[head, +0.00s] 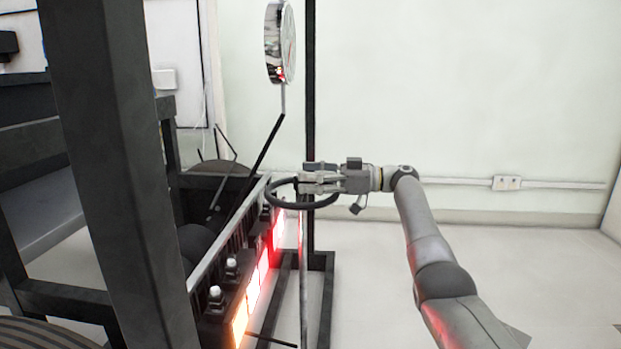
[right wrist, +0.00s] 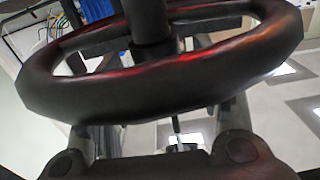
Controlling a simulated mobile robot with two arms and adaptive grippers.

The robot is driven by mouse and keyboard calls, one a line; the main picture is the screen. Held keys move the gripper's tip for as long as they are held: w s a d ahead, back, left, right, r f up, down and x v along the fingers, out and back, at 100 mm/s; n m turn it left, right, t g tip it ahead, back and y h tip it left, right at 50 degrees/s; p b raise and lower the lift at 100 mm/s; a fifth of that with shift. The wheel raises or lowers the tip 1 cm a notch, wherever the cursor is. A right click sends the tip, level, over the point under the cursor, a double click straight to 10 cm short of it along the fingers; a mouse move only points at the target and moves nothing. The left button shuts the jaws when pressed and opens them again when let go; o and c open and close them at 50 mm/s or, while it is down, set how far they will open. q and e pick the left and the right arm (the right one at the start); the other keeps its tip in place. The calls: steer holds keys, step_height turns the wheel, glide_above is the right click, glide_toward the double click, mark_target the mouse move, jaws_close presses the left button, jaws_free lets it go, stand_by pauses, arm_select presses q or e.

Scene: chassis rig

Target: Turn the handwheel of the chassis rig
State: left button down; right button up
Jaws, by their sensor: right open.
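The handwheel is a dark ring (head: 286,203) in the head view, lying nearly flat beside the rig's row of lit panels. My right gripper (head: 306,182) comes in from the right and is at the wheel's far rim, with its fingers just above or over the ring. In the right wrist view the handwheel (right wrist: 160,85) fills the upper half, close in front of the open fingers. Its hub post stands in the middle. I cannot tell whether the fingers touch the rim. My left gripper is not in view.
The chassis rig has a thick dark post (head: 105,150) at the left and glowing panels (head: 265,270) along its side. A round chrome mirror (head: 280,43) stands above the wheel on a thin stem. A dark upright (head: 310,90) stands behind the gripper. The floor at the right is clear.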

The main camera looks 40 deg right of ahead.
steer(key=v, duration=1.2)
steer(key=shift+s, duration=0.1)
